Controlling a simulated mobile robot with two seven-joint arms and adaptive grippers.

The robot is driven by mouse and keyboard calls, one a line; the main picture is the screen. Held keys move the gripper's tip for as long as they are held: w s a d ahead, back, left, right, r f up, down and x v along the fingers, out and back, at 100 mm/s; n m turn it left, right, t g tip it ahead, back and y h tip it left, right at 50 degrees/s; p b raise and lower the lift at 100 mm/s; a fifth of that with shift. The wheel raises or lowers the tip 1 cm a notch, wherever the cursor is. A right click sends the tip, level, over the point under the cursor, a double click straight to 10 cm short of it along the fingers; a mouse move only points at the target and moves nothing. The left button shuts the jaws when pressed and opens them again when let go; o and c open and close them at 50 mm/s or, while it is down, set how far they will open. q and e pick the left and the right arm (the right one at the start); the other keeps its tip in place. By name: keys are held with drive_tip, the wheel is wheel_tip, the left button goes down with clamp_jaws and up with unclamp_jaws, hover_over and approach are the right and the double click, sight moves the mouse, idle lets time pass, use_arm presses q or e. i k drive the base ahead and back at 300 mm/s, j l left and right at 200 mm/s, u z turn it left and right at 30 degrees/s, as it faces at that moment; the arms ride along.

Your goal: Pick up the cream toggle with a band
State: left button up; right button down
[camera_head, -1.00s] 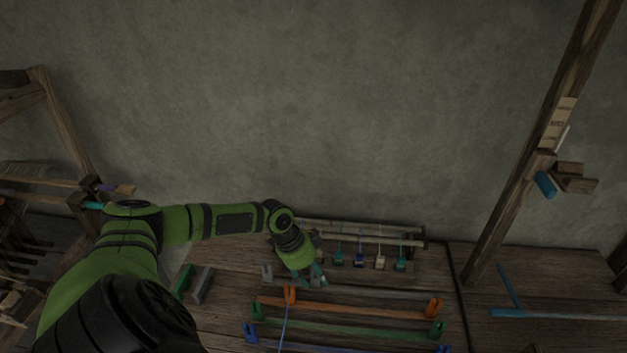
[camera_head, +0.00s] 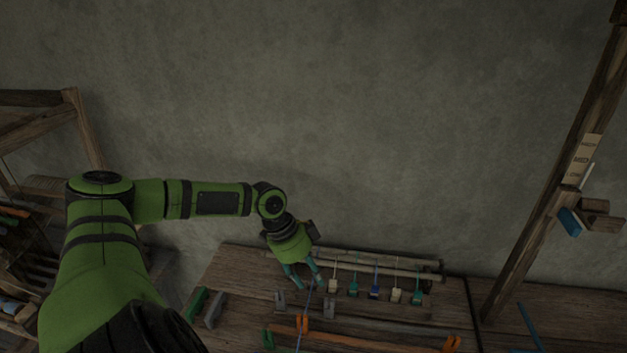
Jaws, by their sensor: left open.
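Two cream toggles hang in a row on a rack, the left one (camera_head: 333,286) at the row's left end and the other (camera_head: 396,295) further right. They are too small to tell which has a band. My left gripper (camera_head: 309,286) is open, its teal fingers spread and pointing down, just left of the left cream toggle. I see nothing between its fingers, though the tips are small and dark. My right gripper is out of view.
Green (camera_head: 353,289), blue (camera_head: 375,291) and teal (camera_head: 417,298) toggles hang close beside the cream ones. The rack rail (camera_head: 430,277) runs along the wall. Grey holders (camera_head: 329,307) and an orange bar (camera_head: 365,343) lie in front.

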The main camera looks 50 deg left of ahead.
sight(333, 288)
drive_tip(key=u, duration=1.3)
